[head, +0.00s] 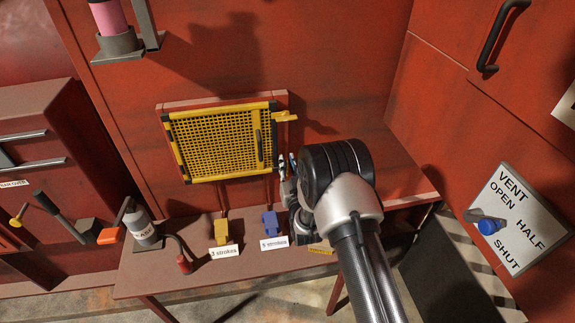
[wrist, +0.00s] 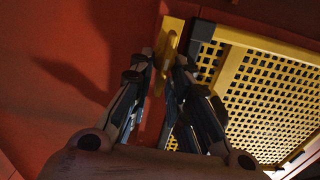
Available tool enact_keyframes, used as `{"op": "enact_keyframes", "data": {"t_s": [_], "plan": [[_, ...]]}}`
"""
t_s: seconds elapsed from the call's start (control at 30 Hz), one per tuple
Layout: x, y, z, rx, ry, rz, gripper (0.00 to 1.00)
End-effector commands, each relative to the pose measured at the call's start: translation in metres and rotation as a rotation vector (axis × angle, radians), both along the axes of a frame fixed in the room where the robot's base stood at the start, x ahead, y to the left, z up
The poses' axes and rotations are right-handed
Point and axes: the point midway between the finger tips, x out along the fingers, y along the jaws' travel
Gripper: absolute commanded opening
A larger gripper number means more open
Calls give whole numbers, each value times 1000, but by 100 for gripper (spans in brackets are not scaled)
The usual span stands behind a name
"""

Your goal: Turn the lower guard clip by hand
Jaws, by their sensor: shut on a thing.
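The yellow mesh guard (head: 215,143) is on the red wall, closed against its frame, with a dark upright handle on its right side. The upper clip (head: 286,117) is yellow and sticks out at the guard's upper right corner. The lower guard clip is hidden behind my gripper (head: 287,166) in the head view. In the wrist view my gripper (wrist: 166,64) has its fingers on both sides of a yellow clip (wrist: 172,37), shut on it, beside the black corner of the guard (wrist: 245,72).
A vent plate (head: 515,222) with a blue knob is at right. A pink cylinder (head: 109,17) hangs upper left.

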Motion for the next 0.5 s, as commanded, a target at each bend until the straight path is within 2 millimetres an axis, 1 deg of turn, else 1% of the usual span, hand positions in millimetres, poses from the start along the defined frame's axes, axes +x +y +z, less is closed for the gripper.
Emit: {"op": "enact_keyframes", "data": {"t_s": [0.07, 0.33, 0.5], "plan": [[0, 0, 0, 0, 0, 0, 0], [0, 0, 0, 7, 1, 0, 0], [1, -1, -1, 48, 11, 0, 0]]}}
